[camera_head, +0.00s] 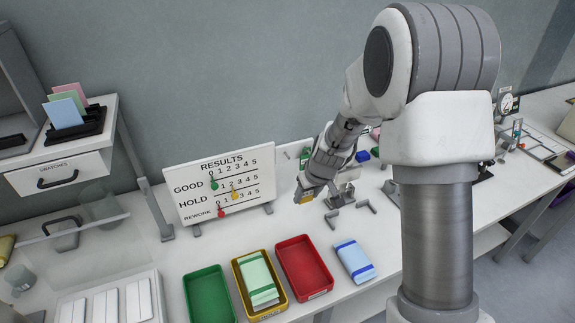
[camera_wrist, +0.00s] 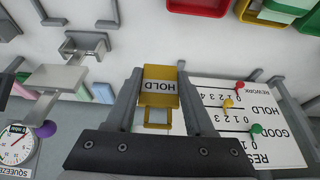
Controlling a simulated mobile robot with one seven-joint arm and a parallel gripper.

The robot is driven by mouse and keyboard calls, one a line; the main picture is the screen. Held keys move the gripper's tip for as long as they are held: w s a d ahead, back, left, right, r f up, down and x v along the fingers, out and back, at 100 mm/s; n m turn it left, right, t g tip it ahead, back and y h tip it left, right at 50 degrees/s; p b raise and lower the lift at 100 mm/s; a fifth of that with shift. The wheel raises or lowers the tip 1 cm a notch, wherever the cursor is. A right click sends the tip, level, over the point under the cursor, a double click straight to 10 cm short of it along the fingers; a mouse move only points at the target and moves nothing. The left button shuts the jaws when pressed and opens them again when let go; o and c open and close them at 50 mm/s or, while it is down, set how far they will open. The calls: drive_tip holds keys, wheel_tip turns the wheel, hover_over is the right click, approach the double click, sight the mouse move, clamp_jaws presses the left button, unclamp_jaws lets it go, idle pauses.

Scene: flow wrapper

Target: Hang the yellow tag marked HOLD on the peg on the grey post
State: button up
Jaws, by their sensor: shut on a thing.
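The yellow tag marked HOLD (camera_wrist: 160,88) is between the two fingers of my gripper (camera_wrist: 160,72) in the wrist view. Its lettering is upside down there, and a yellow open frame shows on its near side. My gripper is shut on the tag. In the head view my gripper (camera_head: 307,190) is in the air above the table, right of the results board, and only a bit of yellow shows at it. I cannot pick out the grey post and its peg for certain; my arm covers part of the table behind.
The results board (camera_head: 185,206) stands left of my gripper. Green (camera_head: 192,300), yellow (camera_head: 238,283) and red (camera_head: 325,268) trays lie in front, with a blue-banded packet (camera_head: 355,260) beside them. Metal brackets (camera_head: 343,196) stand close right of my gripper; they also show in the wrist view (camera_wrist: 62,78).

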drive_tip(key=w+a+p, duration=0.3)
drive_tip(key=w+a, duration=0.2)
drive_tip(key=w, duration=0.7)
drive_tip(key=shift+f, duration=0.2)
drive_tip(key=shift+f, duration=0.15)
drive_tip(key=o, duration=1.3)
drive_tip(key=shift+r+p, duration=0.2)
drive_tip(key=shift+p, duration=0.3)
